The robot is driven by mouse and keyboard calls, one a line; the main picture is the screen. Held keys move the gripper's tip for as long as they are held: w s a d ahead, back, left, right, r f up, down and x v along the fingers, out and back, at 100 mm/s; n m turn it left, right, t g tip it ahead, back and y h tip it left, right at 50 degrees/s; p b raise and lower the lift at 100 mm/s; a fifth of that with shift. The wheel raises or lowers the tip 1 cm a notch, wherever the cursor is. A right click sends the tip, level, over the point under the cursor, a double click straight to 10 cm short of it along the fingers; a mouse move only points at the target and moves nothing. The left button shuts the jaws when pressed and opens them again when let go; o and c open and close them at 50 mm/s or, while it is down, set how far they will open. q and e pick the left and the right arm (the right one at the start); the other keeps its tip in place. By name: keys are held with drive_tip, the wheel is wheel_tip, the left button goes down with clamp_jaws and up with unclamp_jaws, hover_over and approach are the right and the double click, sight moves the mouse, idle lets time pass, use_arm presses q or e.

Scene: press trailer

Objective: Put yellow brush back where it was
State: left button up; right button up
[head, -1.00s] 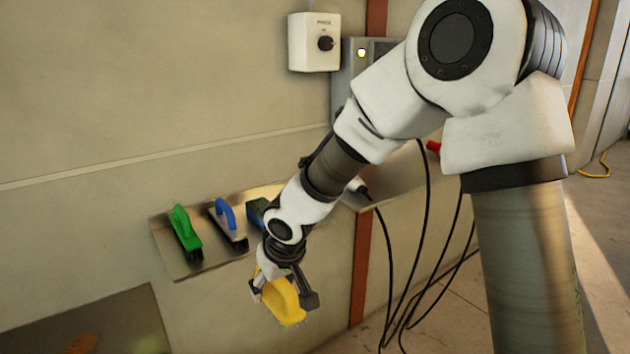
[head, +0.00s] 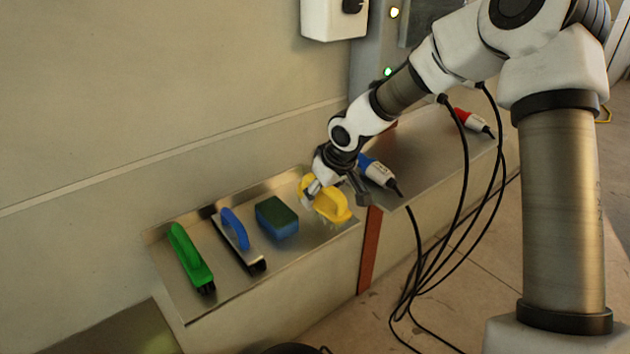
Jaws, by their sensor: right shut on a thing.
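The yellow brush (head: 331,205) is at the right end of the metal shelf (head: 213,294), to the right of a blue sponge with a dark green top. My right gripper (head: 334,192) is shut on the yellow brush and comes at it from above. The gripper hides part of the brush's handle. I cannot tell whether the bristles touch the shelf or hang just above it. My left gripper is not in view.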

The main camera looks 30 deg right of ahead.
drive_tip(key=w, duration=0.2)
drive_tip(key=w+d, duration=0.1)
drive_tip(key=w, duration=0.1)
drive_tip(key=w+d+p, duration=0.1)
drive_tip(key=w, duration=0.1)
drive_tip(key=shift+d+f, duration=0.15)
drive_tip(key=shift+f, duration=0.05)
wheel_tip(320, 180, down, 3)
drive_tip(key=shift+p, duration=0.3)
drive_tip(key=shift+w+f, duration=0.15)
drive_tip(key=shift+f, duration=0.25)
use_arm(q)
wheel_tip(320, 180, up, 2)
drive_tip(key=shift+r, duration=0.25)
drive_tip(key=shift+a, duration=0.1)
use_arm(e)
drive_tip(key=shift+f, duration=0.1)
drive_tip(key=o, duration=1.2)
drive_tip(key=shift+r, duration=0.4)
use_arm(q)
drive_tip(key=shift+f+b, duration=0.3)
use_arm(e)
drive_tip(key=v, duration=1.1)
drive_tip(key=shift+s+r, duration=0.2)
drive_tip(key=shift+r, duration=0.1)
